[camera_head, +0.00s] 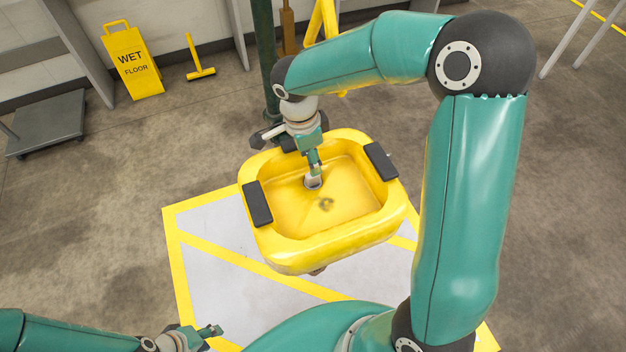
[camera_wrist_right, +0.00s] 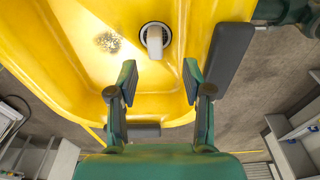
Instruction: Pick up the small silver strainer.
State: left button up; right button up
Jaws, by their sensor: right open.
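A small silver cup-like piece, which looks like the strainer (camera_head: 313,183), stands in the yellow basin (camera_head: 274,248), near its back wall. In the right wrist view the strainer (camera_wrist_right: 155,40) shows a dark round rim and a pale upright part, beyond the fingertips. My right gripper (camera_head: 314,166) reaches down into the basin just above and behind the strainer in the head view. In the wrist view my right gripper (camera_wrist_right: 159,82) is open, with nothing between its fingers. My left gripper (camera_head: 212,336) is low at the bottom left, away from the basin; its jaw opening is unclear.
The basin has black pads (camera_head: 257,204) on two sides and a dark speckled patch (camera_wrist_right: 108,41) on its floor beside the strainer. A yellow-striped floor marking lies below. A wet-floor sign (camera_head: 133,62) and a grey platform cart (camera_head: 47,124) stand at the back left.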

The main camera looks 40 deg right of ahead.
aim_at(313, 181)
jog(key=shift+s+d+f+p, duration=0.1)
jog(key=shift+s+f+p, duration=0.1)
jog(key=shift+f, duration=1.4)
jog(key=shift+s+f+p, duration=0.15)
jog(key=shift+f, duration=1.4)
grip_shut()
